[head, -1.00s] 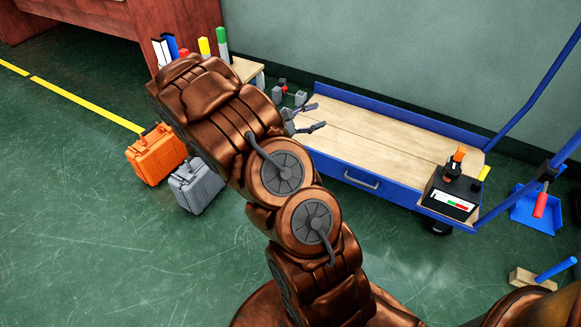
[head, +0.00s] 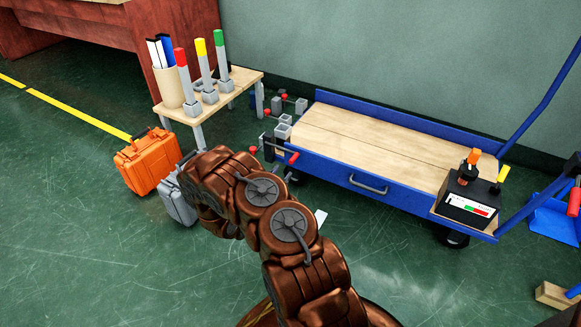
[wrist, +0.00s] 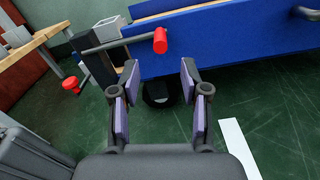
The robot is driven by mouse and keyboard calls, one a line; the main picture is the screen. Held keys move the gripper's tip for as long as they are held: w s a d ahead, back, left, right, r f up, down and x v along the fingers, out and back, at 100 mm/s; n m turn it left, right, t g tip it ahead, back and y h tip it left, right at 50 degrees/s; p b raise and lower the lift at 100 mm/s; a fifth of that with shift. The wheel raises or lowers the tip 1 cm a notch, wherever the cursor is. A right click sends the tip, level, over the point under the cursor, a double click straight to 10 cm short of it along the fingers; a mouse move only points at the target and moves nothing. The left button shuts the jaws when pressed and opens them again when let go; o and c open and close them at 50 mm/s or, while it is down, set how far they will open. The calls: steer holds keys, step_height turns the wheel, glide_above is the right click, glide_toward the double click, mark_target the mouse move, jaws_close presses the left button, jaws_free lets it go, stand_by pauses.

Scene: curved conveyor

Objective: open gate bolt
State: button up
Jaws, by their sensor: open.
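The bolt is a grey rod with a red knob (wrist: 160,41) at its end, in the upper middle of the wrist view. The rod runs left into a grey block (wrist: 97,40) on a dark post. A second red knob (wrist: 71,84) hangs lower left. In the head view the red-ended rod (head: 293,158) is at the left end of the blue cart. My gripper (wrist: 160,76) is open and empty in the wrist view. The knob lies above and beyond the gap between its fingertips, apart from them.
The blue cart (head: 340,169) with a wooden deck stands just behind the bolt. A small wooden table (head: 237,84) with coloured posts stands to the left. An orange case (head: 148,160) and a grey case (head: 176,203) sit on the floor. A white strip (wrist: 239,148) lies at right.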

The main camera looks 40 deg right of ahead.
mark_target(290, 162)
steer(key=b+x, duration=0.2)
steer(key=x, duration=0.4)
steer(key=shift+d+f+b, duration=0.1)
steer(key=shift+d+b, duration=0.2)
steer(key=shift+w+d, duration=0.2)
steer(key=shift+d, duration=0.2)
jaws_close()
